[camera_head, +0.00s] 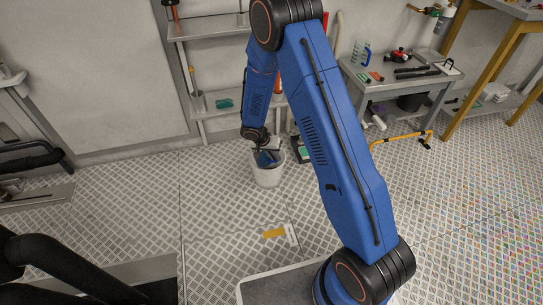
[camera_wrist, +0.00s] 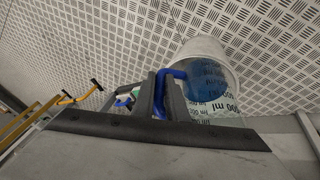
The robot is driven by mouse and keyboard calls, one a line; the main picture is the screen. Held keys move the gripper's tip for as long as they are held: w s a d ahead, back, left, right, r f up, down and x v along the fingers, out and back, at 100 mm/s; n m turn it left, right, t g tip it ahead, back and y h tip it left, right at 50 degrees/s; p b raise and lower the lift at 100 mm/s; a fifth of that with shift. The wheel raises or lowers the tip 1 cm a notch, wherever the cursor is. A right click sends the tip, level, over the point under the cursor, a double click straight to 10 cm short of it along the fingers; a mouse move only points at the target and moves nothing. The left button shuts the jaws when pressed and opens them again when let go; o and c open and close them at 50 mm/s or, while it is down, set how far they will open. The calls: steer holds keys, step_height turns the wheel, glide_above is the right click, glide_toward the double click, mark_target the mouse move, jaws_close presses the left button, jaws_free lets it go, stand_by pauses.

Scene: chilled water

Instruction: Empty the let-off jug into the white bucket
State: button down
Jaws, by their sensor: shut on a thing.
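The white bucket (camera_head: 268,177) stands on the chequered floor plate. My gripper (camera_head: 262,146) is just above its mouth. In the wrist view my gripper (camera_wrist: 162,92) is shut on the blue handle of the let-off jug (camera_wrist: 228,108), a clear jug with dark volume marks. The jug is at the bucket's mouth and looks tilted, with its far end over or inside the rim. The bucket's pale wall (camera_wrist: 207,45) shows behind it. Blue shows inside the bucket through the jug; I cannot tell how much liquid is in either. In the head view the jug is mostly hidden.
A grey bench (camera_head: 400,80) with tools stands at the back right. A shelf rack (camera_head: 205,30) stands behind the bucket. A yellow pipe frame (camera_head: 405,138) is on the floor to the right. A yellow-marked tag (camera_head: 275,233) lies on the floor in front. The floor left of the bucket is clear.

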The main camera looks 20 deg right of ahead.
steer(key=shift+s+a+m, duration=0.1)
steer(key=shift+a+m, duration=0.3)
steer(key=shift+a, duration=0.1)
steer(key=shift+s+a+r+m+g, duration=0.1)
steer(key=shift+a+m+g, duration=0.4)
steer(key=shift+a+m, duration=0.1)
steer(key=shift+s+a+m, duration=0.1)
steer(key=shift+a+m, duration=0.2)
steer(key=shift+s+a+r+m+g, duration=0.1)
steer(key=shift+a+m+g, duration=0.15)
steer(key=shift+a+m, duration=0.2)
steer(key=shift+s+a+r+m+g, duration=0.1)
steer(key=shift+a+m+g, duration=0.15)
steer(key=shift+a+m, duration=0.15)
steer(key=shift+a+m, duration=0.25)
steer(key=shift+a, duration=0.05)
steer(key=shift+s+a+r+m+g, duration=0.1)
steer(key=shift+s+a+m+g, duration=0.2)
steer(key=shift+a+m, duration=0.4)
steer(key=shift+s+a+m+g, duration=0.1)
steer(key=shift+a+m+g, duration=0.35)
steer(key=shift+a+m, duration=0.15)
steer(key=shift+s+a+r+m+g, duration=0.15)
steer(key=shift+a+m+g, duration=0.2)
steer(key=shift+a+m, duration=0.35)
steer(key=shift+a+y, duration=0.25)
steer(key=shift+y, duration=0.05)
steer(key=s+d, duration=0.2)
steer(key=d, duration=0.4)
stand_by(2.5)
